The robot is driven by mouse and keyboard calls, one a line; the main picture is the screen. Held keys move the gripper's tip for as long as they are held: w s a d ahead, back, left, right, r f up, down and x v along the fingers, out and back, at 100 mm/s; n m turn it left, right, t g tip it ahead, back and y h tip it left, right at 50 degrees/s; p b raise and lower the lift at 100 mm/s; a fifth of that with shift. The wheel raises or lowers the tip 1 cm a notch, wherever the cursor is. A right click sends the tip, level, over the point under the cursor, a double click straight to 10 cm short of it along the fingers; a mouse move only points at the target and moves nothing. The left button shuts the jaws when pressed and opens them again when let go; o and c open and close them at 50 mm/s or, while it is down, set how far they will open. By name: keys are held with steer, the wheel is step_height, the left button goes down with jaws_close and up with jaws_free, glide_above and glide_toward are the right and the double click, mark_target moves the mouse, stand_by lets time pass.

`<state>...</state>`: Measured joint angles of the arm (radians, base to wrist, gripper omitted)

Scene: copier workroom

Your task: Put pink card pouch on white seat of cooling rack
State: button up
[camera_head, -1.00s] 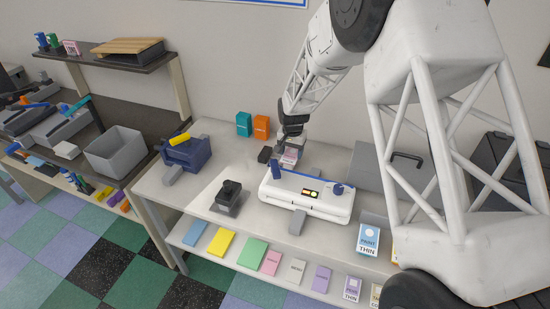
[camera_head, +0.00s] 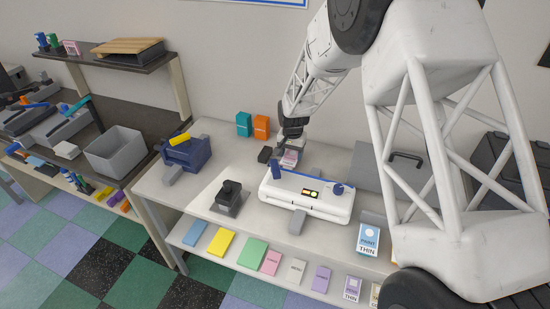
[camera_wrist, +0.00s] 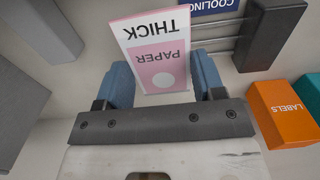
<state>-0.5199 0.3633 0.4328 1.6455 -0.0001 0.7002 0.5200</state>
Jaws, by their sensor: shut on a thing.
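The pink card pouch (camera_wrist: 160,68) has a white band marked THICK and a pink face marked PAPER. My gripper (camera_wrist: 164,80) is shut on it, one blue-grey finger at each side in the wrist view. In the head view the gripper (camera_head: 291,148) holds the pouch (camera_head: 289,158) low behind the white laminator. The cooling rack shows in the wrist view as thin rods beside a dark block (camera_wrist: 272,32), with a blue COOLING label (camera_wrist: 212,6). I cannot make out its white seat, and cannot tell whether the pouch touches the rack.
The white laminator (camera_head: 307,204) stands in front of the gripper. Orange (camera_head: 261,128) and teal (camera_head: 244,124) boxes stand to the left at the back. A dark punch (camera_head: 229,197) and a blue device (camera_head: 186,154) are farther left. Several coloured packs lie on the lower shelf.

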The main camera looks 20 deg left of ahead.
steer(key=shift+f, duration=0.1)
steer(key=o, duration=1.1)
steer(key=shift+r, duration=3.9)
